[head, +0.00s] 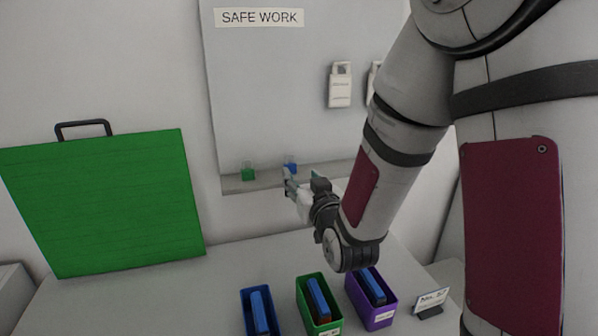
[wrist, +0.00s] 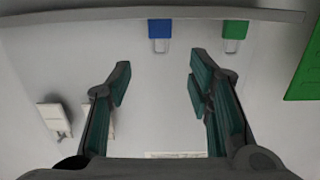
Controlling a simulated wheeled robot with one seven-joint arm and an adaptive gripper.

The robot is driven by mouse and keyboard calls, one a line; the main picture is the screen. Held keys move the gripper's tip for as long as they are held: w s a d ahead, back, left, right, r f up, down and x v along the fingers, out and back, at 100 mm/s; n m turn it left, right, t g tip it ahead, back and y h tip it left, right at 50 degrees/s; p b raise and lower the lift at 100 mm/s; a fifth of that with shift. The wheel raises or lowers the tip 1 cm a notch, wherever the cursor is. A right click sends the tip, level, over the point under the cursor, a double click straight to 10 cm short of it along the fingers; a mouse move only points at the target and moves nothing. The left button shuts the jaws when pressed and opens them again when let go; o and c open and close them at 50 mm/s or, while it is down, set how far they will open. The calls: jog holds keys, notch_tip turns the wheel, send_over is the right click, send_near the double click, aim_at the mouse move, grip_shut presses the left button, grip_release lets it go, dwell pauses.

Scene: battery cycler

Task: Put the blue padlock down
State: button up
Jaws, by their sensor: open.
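The blue padlock (head: 291,162) stands on the narrow ledge at the foot of the grey board in the head view, partly hidden by my gripper. It also shows in the wrist view (wrist: 160,29) at the ledge, with its pale shackle toward the gripper. My gripper (head: 289,183) is open and empty in front of it. In the wrist view the fingers (wrist: 160,66) are spread wide, with the blue padlock beyond the gap and apart from both tips. A green padlock (head: 248,174) stands on the same ledge, left of the blue one in the head view.
The ledge (head: 232,184) runs below the "SAFE WORK" sign (head: 259,17). White tags (head: 340,85) hang on the board. A large green case (head: 103,205) stands at left. Blue, green and purple bins (head: 383,317) and a small sign (head: 431,301) stand on the table in front.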

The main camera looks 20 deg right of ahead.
jog(key=s+r+g, duration=0.2)
jog(key=s+g, duration=0.4)
jog(key=s, duration=0.9)
jog(key=s+r+g, duration=0.3)
jog(key=s+g, duration=0.3)
jog(key=s, duration=1)
jog(key=shift+s, duration=0.25)
jog(key=shift+d, duration=0.1)
